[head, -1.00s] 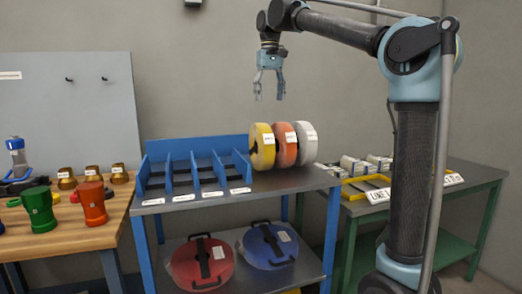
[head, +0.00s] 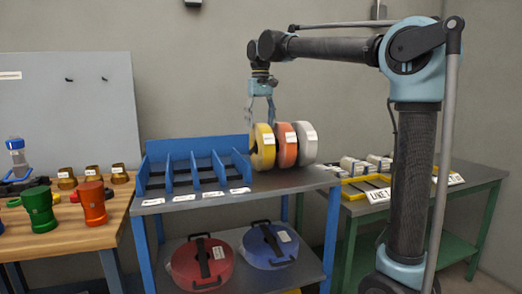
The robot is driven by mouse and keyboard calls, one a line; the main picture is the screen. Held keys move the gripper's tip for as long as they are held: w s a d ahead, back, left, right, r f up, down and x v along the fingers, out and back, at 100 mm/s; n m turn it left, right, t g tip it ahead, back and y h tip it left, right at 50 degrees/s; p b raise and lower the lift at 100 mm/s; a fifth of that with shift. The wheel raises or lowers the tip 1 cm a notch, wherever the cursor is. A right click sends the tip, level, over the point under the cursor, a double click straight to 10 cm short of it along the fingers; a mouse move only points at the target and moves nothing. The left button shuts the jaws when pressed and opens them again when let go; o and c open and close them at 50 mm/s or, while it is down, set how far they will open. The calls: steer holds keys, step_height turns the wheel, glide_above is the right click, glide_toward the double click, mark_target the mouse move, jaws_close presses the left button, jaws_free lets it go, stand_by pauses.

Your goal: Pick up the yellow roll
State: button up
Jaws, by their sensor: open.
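The yellow roll (head: 262,147) stands upright on the top shelf of the blue cart, the leftmost in a row of three rolls. An orange roll (head: 285,145) stands right beside it, then a white roll (head: 306,143). My gripper (head: 261,119) is open and points down, with its fingertips around the height of the yellow roll's top edge. One finger shows left of the yellow roll and the other near the orange roll's top. I cannot tell whether the fingers touch the rolls or are behind them.
A blue divided rack (head: 195,168) stands just left of the rolls on the cart's top shelf (head: 290,182). Red (head: 202,262) and blue (head: 270,246) reels lie below. A wooden bench (head: 80,238) is at left, and a green-legged table (head: 400,197) at right.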

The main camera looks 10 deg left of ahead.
mark_target(261, 137)
steer(key=shift+d+f, duration=0.1)
steer(key=shift+f, duration=3.2)
jaws_close()
